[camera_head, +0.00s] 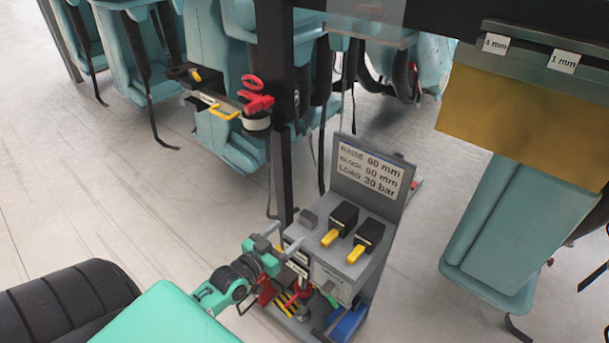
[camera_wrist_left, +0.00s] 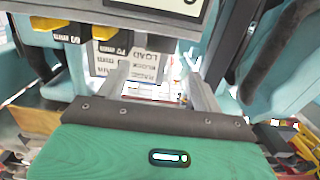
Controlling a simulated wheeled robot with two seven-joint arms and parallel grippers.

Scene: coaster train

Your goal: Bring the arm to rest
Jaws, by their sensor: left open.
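My left gripper (camera_head: 283,238) is at the lower middle of the head view, at the end of a green and black arm. Its two grey fingers are spread apart with nothing between them, just left of a grey control box (camera_head: 342,262). In the left wrist view its fingers (camera_wrist_left: 160,88) also stand apart and point toward lettered labels. I cannot tell whether a finger touches the box. The right gripper is in neither view.
The box has a sign (camera_head: 370,170), yellow levers (camera_head: 357,254) and red and blue parts low down. A dark post (camera_head: 275,110) stands behind it. Teal seats (camera_head: 515,230) hang around. A red-handled part (camera_head: 256,95) is on a ledge. Grey floor (camera_head: 90,190) is open at left.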

